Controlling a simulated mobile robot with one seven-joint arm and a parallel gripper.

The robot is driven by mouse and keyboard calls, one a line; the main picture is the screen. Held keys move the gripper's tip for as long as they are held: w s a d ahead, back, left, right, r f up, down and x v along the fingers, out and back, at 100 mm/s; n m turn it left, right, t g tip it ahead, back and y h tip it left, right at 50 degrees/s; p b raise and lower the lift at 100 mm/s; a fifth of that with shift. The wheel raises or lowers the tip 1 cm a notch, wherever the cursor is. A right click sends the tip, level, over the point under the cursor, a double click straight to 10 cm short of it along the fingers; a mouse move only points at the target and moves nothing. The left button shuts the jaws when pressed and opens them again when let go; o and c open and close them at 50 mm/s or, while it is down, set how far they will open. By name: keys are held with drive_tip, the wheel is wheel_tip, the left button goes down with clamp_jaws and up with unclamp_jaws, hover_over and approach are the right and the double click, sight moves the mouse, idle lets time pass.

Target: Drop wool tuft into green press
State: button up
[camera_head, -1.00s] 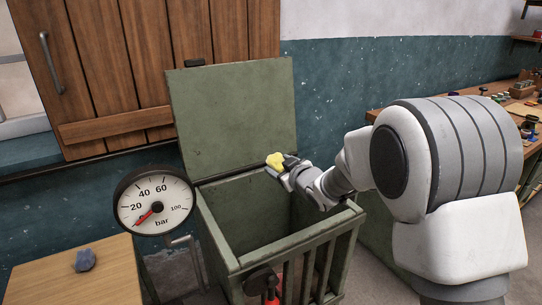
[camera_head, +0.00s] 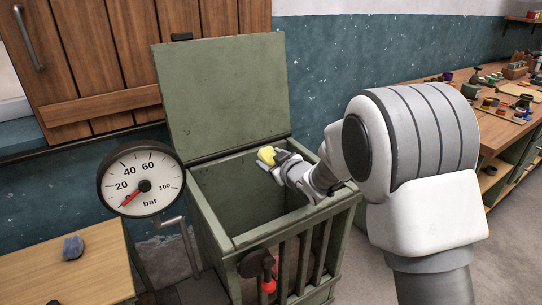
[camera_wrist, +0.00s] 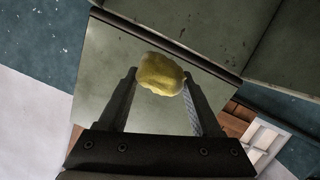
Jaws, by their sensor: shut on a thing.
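A yellow wool tuft (camera_head: 267,155) is held in my gripper (camera_head: 273,160), over the open top of the green press (camera_head: 226,243), close to its back edge. In the wrist view the yellow tuft (camera_wrist: 160,74) sits between the two fingertips of my gripper (camera_wrist: 162,82), which is shut on it. The press lid (camera_head: 225,95) stands raised at the back. The press interior shows dark and looks empty where visible; its right part is hidden by my arm. A blue-grey tuft (camera_head: 73,247) lies on the wooden table at the left.
A round pressure gauge (camera_head: 141,180) stands at the press's left, its red needle at the low end. A red-tipped lever (camera_head: 268,284) is at the press front. A cluttered workbench (camera_head: 500,142) runs along the right wall. Wooden shutters (camera_head: 120,60) are behind.

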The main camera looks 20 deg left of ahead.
drive_tip(key=o, duration=1.4)
drive_tip(key=p+v, duration=0.1)
drive_tip(key=v, duration=1.6)
drive_tip(key=shift+d, duration=0.25)
